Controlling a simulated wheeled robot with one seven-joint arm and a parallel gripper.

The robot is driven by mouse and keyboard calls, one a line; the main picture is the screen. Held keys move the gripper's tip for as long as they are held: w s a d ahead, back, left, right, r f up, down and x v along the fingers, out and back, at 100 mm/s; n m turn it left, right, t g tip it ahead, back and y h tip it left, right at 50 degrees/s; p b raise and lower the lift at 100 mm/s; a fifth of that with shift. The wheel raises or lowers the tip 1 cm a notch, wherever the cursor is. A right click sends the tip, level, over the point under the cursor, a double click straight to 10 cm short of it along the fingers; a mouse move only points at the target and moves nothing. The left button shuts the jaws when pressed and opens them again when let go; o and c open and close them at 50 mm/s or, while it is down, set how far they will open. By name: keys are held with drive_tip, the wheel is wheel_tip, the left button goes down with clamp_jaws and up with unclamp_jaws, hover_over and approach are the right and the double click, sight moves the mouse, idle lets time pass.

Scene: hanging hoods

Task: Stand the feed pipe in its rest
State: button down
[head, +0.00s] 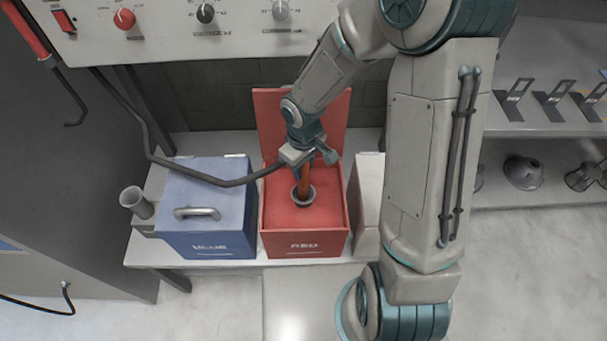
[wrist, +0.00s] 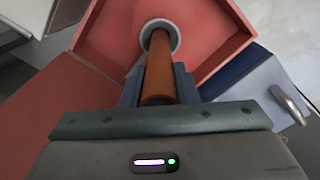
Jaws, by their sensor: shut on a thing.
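The feed pipe shows as an orange-brown tube (head: 304,181) with a dark bent line running to it from the upper left. In the wrist view the tube (wrist: 159,70) stands between my jaws, its far end at a grey ring (wrist: 160,33) in the open red box (head: 305,246). I cannot tell whether the ring belongs to the pipe or the box. My gripper (head: 308,158) is shut on the tube above the box, pointing down. A grey open cup (head: 137,202), probably the rest, stands left of the blue box; nothing shows in it.
The closed blue box (head: 206,235) with a grey handle stands between cup and red box. The red lid (head: 270,115) stands raised behind. A pale box (head: 366,205) is close on the right. A knobbed panel (head: 180,35) hangs above. Shelves (head: 540,120) are at right.

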wheel_tip(320, 180, up, 9)
drive_tip(key=shift+r+p, duration=0.1)
drive_tip(key=shift+p, duration=0.2)
drive_tip(key=shift+r+p, duration=0.85)
drive_tip(key=shift+r, duration=0.2)
